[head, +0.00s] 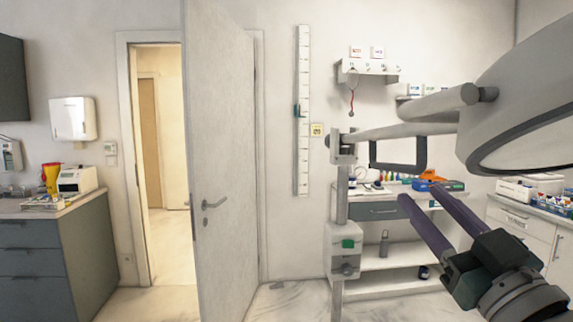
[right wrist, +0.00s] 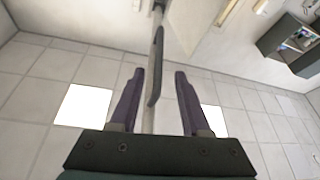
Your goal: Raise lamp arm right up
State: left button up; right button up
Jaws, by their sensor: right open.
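The lamp stands on a pale pole (head: 342,205). Its pale lamp arm (head: 400,131) runs right from a joint on the pole, nearly level, with a second thick segment (head: 440,102) above it. The large round lamp head (head: 530,95) hangs at the upper right, partly out of frame. A dark rectangular frame (head: 424,155) shows just below the arm. My right gripper (head: 419,193) is open, its purple fingers pointing up and left below that frame. In the right wrist view, a grey bar (right wrist: 157,55) runs between the open fingers (right wrist: 159,72); I cannot tell contact. My left gripper is not in view.
A shelf unit (head: 385,256) with supplies stands behind the lamp. A white cabinet (head: 519,226) is at the right. A half-open door (head: 224,150) and a grey counter (head: 65,250) are to the left. Some floor is clear by the door.

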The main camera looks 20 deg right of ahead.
aim_at(396, 168)
jog(key=p+x, duration=0.2)
jog(key=x, duration=0.6)
jog(key=shift+d+r, duration=0.15)
jog(key=shift+w, duration=0.3)
jog(key=shift+c, duration=0.3)
jog(key=shift+c, duration=0.8)
grip_shut()
